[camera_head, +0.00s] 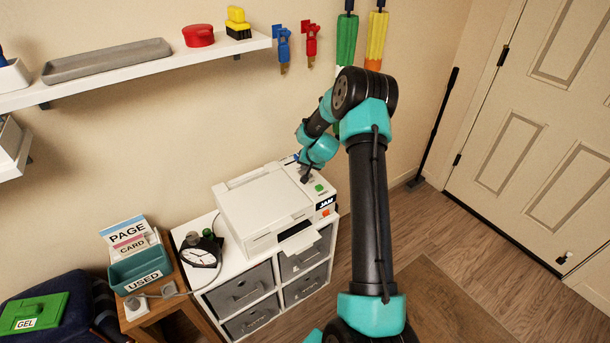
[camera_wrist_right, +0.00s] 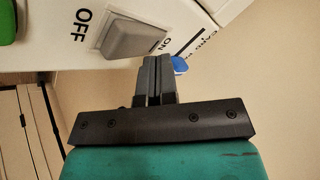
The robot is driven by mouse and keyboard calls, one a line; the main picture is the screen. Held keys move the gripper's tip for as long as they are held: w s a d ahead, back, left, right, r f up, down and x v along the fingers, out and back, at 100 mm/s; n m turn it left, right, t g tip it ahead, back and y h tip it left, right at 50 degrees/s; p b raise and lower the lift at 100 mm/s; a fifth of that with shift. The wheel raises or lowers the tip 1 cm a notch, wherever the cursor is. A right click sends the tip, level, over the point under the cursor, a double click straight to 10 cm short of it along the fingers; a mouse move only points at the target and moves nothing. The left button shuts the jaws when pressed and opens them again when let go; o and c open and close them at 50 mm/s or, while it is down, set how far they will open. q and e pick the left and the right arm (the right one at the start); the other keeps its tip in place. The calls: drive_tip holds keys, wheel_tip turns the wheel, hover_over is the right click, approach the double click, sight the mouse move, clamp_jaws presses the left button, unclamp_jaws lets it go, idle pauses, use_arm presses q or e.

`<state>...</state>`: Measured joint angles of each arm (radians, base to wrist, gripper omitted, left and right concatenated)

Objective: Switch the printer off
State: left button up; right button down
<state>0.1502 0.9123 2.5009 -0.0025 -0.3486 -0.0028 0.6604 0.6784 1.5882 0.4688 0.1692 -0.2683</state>
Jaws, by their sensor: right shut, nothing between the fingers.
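The white printer (camera_head: 262,200) stands on a white drawer unit against the wall. My right gripper (camera_head: 304,178) is over the right part of its top. In the right wrist view, a grey rocker switch (camera_wrist_right: 133,38) sits on a white panel between the words OFF and ON. The shut, empty right fingers (camera_wrist_right: 157,62) are close to its ON end. I cannot tell whether they touch it or which side is pressed down. In the head view the gripper and arm hide the switch area. My left gripper is not in view.
A green button (camera_head: 319,188) and a JAM label (camera_head: 325,203) are on the printer's right side. A blue piece (camera_wrist_right: 180,65) is just beyond the fingers. A wall shelf (camera_head: 140,70) hangs above.

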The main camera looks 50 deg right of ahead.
drive_tip(key=shift+f, duration=0.15)
drive_tip(key=shift+s+f, duration=0.1)
drive_tip(key=shift+f, duration=0.15)
drive_tip(key=shift+s+a+f, duration=0.15)
drive_tip(key=shift+s+f, duration=0.2)
drive_tip(key=shift+f, duration=0.4)
idle(1.2)
drive_tip(key=shift+r, duration=0.35)
idle(0.3)
drive_tip(key=shift+w+r, duration=0.25)
drive_tip(key=shift+r, duration=0.65)
drive_tip(key=shift+w+r, duration=0.25)
drive_tip(key=shift+r, duration=0.65)
drive_tip(key=shift+w+r, duration=0.25)
drive_tip(key=shift+r, duration=0.65)
